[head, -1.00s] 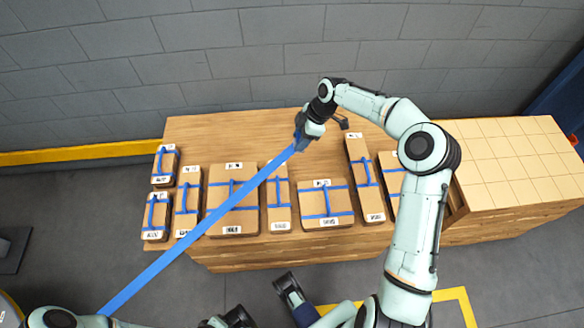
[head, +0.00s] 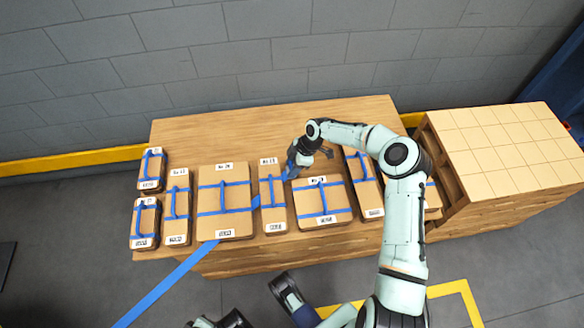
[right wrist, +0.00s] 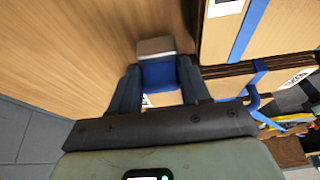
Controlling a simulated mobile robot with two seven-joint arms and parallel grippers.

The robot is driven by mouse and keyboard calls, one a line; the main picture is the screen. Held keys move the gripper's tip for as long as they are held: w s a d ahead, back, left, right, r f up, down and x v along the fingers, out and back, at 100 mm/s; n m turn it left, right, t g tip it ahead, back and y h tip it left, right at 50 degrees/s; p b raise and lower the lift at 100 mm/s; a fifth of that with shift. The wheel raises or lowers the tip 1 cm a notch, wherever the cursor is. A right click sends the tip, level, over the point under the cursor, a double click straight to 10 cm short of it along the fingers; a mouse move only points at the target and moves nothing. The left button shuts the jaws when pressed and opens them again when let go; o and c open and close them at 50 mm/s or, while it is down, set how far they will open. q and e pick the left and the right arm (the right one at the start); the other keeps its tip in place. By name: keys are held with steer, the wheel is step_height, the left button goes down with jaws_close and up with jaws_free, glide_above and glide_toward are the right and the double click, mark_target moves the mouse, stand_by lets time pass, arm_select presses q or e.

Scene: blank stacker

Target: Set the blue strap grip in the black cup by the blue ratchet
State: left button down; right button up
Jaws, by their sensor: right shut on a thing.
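The blue strap (head: 163,288) runs from the lower left of the head view up toward my right gripper (head: 291,168); part of it is hidden by boxes. My right gripper is just above the table's surface, behind a narrow box (head: 273,215) and a wider box (head: 337,195). In the right wrist view its fingers (right wrist: 160,88) are shut on a blue piece (right wrist: 160,75), taken as the strap grip, with a pale end beyond it. I cannot make out the black cup or the ratchet.
Several blue-strapped cardboard boxes, including a large one (head: 225,190), stand along the front of the wooden table (head: 200,128). The table's back left is clear. A wooden block with a squared top (head: 505,145) stands at right. A grey wall (head: 200,60) rises behind.

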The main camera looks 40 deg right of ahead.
steer(key=shift+f, duration=0.55)
steer(key=shift+f, duration=0.1)
steer(key=o, duration=0.9)
